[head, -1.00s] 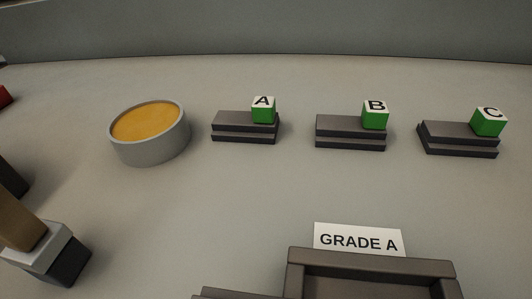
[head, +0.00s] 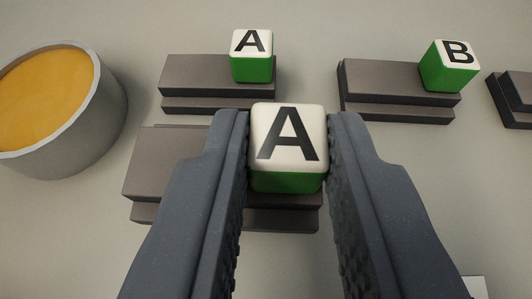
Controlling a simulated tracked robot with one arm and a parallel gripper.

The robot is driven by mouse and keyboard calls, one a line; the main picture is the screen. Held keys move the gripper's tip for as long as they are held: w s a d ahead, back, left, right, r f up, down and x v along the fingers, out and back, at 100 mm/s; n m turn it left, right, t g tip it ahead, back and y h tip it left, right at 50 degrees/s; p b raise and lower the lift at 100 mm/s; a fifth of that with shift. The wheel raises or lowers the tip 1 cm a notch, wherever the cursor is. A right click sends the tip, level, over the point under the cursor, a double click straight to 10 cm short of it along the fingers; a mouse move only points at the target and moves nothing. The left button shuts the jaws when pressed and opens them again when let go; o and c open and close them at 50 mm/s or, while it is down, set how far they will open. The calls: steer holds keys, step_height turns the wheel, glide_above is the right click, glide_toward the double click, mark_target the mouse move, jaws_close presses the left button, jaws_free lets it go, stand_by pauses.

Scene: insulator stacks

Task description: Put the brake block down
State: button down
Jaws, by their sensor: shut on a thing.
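My gripper (head: 288,150) is shut on a green cube with a white top lettered A (head: 287,148). The cube is over the right part of a dark stepped block (head: 160,170), apparently the brake block. Its right part is partly hidden by the cube and fingers. The held block is just in front of another dark stepped block (head: 195,75), which bears its own A cube (head: 251,56). I cannot tell whether the held block touches the floor surface.
A stepped block (head: 385,95) with a B cube (head: 450,66) stands at the back right. Part of another dark block (head: 515,98) shows at the right edge. A grey round pot with yellow contents (head: 50,95) is at the left. A white card corner (head: 474,288) shows at bottom right.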

mark_target(285, 210)
step_height(285, 210, down, 4)
steer(key=shift+r+b, duration=0.25)
steer(key=shift+b, duration=0.85)
steer(key=shift+r, duration=0.1)
steer(key=c, duration=1.3)
jaws_free()
steer(key=shift+o, duration=0.2)
steer(key=shift+s+r, duration=0.15)
steer(key=shift+s, duration=0.1)
steer(key=p+v, duration=0.4)
steer(key=v, duration=0.7)
steer(key=shift+s+r, duration=0.1)
steer(key=shift+s, duration=0.15)
